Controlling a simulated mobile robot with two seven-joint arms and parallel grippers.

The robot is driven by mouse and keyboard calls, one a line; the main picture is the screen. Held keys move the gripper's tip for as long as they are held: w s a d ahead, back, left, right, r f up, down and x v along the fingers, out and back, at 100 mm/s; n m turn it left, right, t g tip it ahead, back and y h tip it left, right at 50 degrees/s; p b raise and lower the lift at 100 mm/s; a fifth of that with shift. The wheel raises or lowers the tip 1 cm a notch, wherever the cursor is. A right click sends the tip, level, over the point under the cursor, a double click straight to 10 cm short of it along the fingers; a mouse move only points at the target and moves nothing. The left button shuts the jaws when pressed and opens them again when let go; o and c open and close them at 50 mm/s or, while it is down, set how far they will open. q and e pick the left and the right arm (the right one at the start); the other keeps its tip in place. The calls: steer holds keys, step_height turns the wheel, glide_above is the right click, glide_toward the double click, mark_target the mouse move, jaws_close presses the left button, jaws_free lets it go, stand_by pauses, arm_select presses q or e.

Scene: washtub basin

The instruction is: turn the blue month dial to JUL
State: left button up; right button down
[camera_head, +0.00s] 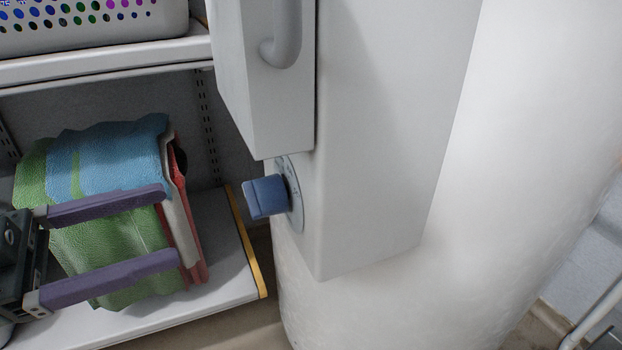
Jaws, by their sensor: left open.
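The blue month dial (267,197) sticks out from a round grey plate (295,195) on the side of a white box, low in the middle of the head view. Faint marks show on the plate, but I cannot read any month or tell where the dial points. My left gripper (172,226) is at the left, open and empty, its two purple fingers pointing right toward the dial. The fingertips are apart from the dial, to its left. My right gripper is not in view.
The white box (390,130) with a grey handle (285,35) stands against a large white cylinder (540,150). Behind my left gripper, folded green and blue towels (110,150) lie on a shelf (225,240). A perforated basket (90,30) sits on the shelf above.

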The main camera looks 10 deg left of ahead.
mark_target(265, 197)
arm_select(q)
steer(key=b+x, duration=0.3)
steer(key=x, duration=0.6)
steer(key=shift+d+f, duration=0.2)
steer(key=shift+d, duration=0.2)
jaws_close()
